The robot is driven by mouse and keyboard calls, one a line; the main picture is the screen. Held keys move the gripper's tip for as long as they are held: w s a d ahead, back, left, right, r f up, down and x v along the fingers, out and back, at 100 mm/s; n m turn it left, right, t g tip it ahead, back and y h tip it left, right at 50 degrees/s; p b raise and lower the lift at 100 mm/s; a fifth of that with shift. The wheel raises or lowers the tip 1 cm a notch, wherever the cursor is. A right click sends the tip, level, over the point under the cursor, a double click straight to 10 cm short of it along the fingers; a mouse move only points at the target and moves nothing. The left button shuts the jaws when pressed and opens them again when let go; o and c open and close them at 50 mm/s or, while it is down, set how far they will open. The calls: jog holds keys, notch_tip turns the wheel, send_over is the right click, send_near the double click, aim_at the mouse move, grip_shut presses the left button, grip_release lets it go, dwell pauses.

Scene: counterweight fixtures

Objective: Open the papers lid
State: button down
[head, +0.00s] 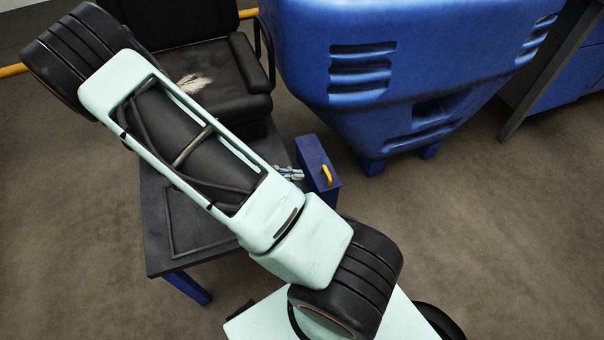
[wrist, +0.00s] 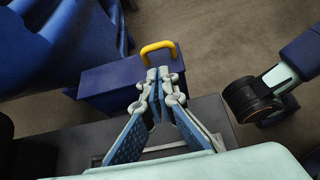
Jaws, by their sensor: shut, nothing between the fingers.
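A dark blue box (head: 314,160) stands at the right edge of a low dark table, with a yellow handle (head: 326,176) on it. In the wrist view the box (wrist: 100,82) lies beyond my fingers and its yellow arched handle (wrist: 172,44) rises just past the fingertips. My gripper (wrist: 158,72) is shut and empty, its fingertips overlapping the box just below the handle in the picture. I cannot tell whether they touch it. In the head view my gripper (head: 290,173) shows small beside the box, mostly hidden by my arm. I see no raised lid.
The dark table (head: 155,245) has a thin rectangular outline on its top. A black chair (head: 195,80) stands behind it. A large blue hopper-shaped bin (head: 390,60) stands behind the box. Carpet (head: 470,220) is clear at the right.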

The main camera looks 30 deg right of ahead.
aim_at(317, 181)
jog(key=b+x, duration=0.1)
jog(key=x, duration=0.7)
jog(key=shift+s+d+f+b, duration=0.1)
jog(key=shift+b, duration=0.25)
